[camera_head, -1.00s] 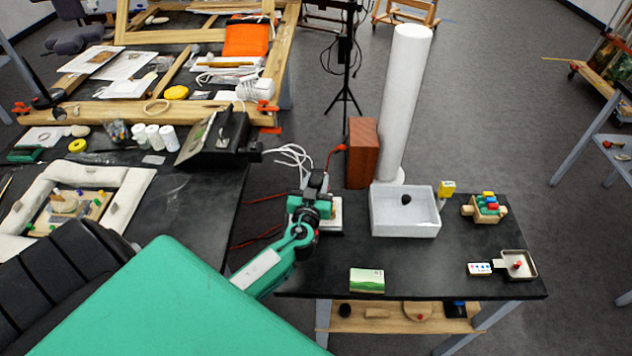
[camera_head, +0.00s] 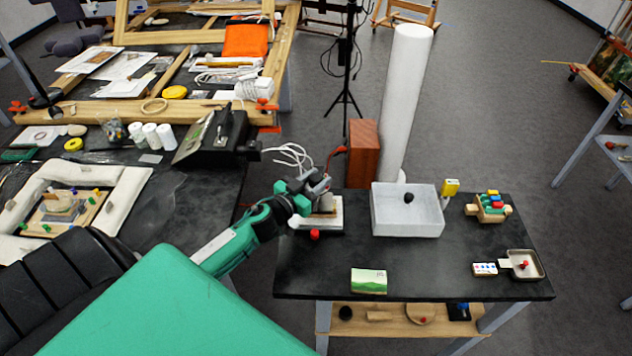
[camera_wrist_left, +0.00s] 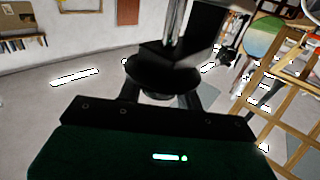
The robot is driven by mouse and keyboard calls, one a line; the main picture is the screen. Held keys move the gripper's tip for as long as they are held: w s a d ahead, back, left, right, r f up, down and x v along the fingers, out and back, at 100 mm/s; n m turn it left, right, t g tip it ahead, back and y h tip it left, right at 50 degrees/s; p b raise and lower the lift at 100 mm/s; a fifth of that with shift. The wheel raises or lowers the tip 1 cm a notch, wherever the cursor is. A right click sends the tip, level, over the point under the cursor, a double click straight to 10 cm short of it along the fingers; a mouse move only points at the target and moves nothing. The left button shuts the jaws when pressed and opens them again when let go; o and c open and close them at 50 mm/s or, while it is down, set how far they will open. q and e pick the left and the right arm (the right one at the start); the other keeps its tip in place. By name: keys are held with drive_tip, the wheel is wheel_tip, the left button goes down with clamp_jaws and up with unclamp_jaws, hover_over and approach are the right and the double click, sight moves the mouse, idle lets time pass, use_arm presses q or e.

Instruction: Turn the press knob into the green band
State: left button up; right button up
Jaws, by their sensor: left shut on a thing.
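The press (camera_head: 330,228) stands at the left end of the black side table in the head view. It has a pale base, and a small red part (camera_head: 315,235) shows at its front. My left gripper (camera_head: 322,190) is over the top of the press, shut on what appears to be the press knob, mostly hidden by the fingers. In the left wrist view a dark round piece (camera_wrist_left: 163,76) below a metal post sits at the gripper. The green band and the knob's pointer cannot be made out. My right gripper is not in view.
A white tray (camera_head: 408,233) with a dark lump stands right of the press. A green and white card (camera_head: 368,281) lies at the front. A wooden box (camera_head: 363,153) and tall white column (camera_head: 405,95) stand behind. The front middle of the side table is mostly clear.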

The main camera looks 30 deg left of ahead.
use_arm(q)
drive_tip(key=m+h, duration=0.2)
drive_tip(key=h, duration=0.1)
drive_tip(key=shift+a+g, duration=0.1)
drive_tip(key=shift+g, duration=0.2)
drive_tip(key=m+g+h, duration=0.1)
drive_tip(key=m+h, duration=0.1)
drive_tip(key=shift+h, duration=0.3)
drive_tip(key=m+g+h+b, duration=0.2)
drive_tip(key=h, duration=0.1)
drive_tip(key=shift+w+f+m+g+h, duration=0.1)
drive_tip(key=shift+m+g+h, duration=0.2)
drive_tip(key=m+g+h+b, duration=0.2)
drive_tip(key=g, duration=0.1)
drive_tip(key=m+g+h+b, duration=0.2)
drive_tip(key=m+g+b, duration=0.1)
drive_tip(key=shift+f+h+b, duration=0.1)
drive_tip(key=shift+h+b, duration=0.2)
drive_tip(key=shift+m+g+h+b, duration=0.6)
drive_tip(key=shift+m+g+b, duration=0.7)
drive_tip(key=shift+g, duration=0.6)
drive_tip(key=o, duration=1)
